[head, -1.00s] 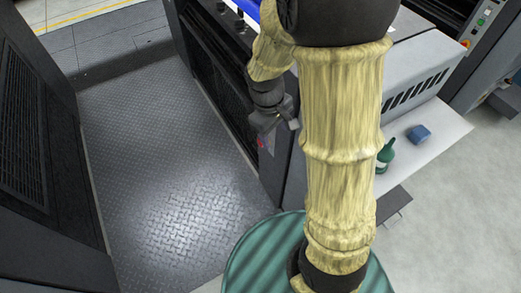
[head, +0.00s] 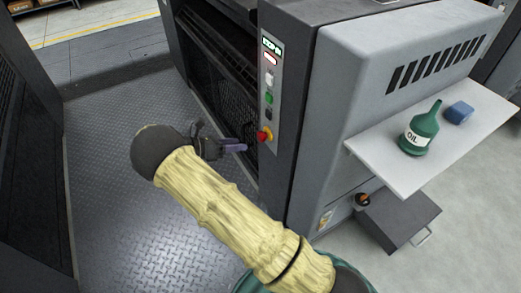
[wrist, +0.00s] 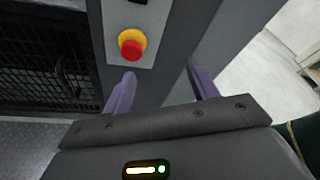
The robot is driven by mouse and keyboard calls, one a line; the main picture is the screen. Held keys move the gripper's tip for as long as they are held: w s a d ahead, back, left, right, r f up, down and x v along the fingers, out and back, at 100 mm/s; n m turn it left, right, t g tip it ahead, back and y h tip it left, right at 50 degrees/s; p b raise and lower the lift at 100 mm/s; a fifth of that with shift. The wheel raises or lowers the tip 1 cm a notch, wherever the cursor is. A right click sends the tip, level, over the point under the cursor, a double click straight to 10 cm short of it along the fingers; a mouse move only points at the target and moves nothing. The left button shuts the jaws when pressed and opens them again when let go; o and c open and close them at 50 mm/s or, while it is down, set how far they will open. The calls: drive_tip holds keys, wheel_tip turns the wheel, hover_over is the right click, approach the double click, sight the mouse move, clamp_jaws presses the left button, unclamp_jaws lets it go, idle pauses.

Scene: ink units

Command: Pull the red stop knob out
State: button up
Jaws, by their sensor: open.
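The red stop knob (head: 262,136) sits on a yellow base low on the grey control panel (head: 270,95) at the machine's edge. In the wrist view the knob (wrist: 131,46) is ahead of my gripper (wrist: 160,80), a little left of the middle of the gap and beyond the left fingertip. My gripper (head: 232,146) has purple fingers, set apart with nothing between them. In the head view it is to the left of the knob and slightly lower. I see no contact with the knob.
Above the knob, the panel holds a dark button, a green button (head: 269,98) and a lit display. A shelf (head: 385,165) to the right carries a green oil bottle (head: 421,130) and a blue block (head: 458,112). The tread-plate floor (head: 110,190) is clear.

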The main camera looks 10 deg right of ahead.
sight(259, 138)
drive_tip(key=w+a+f+n+t+h+b, duration=0.1)
drive_tip(key=a+f+n+t+h+b, duration=0.1)
drive_tip(key=a+f, duration=0.3)
drive_tip(key=shift+w+a+f+n+t+b, duration=0.3)
drive_tip(key=shift+a+n+t+b, duration=0.3)
drive_tip(key=shift+n, duration=0.3)
drive_tip(key=b+x, duration=0.2)
drive_tip(key=x, duration=0.6)
drive_tip(key=b+x, duration=0.3)
drive_tip(key=x, duration=0.5)
drive_tip(key=shift+s+d+r, duration=0.1)
drive_tip(key=shift+d+r, duration=0.05)
drive_tip(key=shift+d, duration=0.1)
drive_tip(key=shift+d+r, duration=0.15)
drive_tip(key=shift+d, duration=0.35)
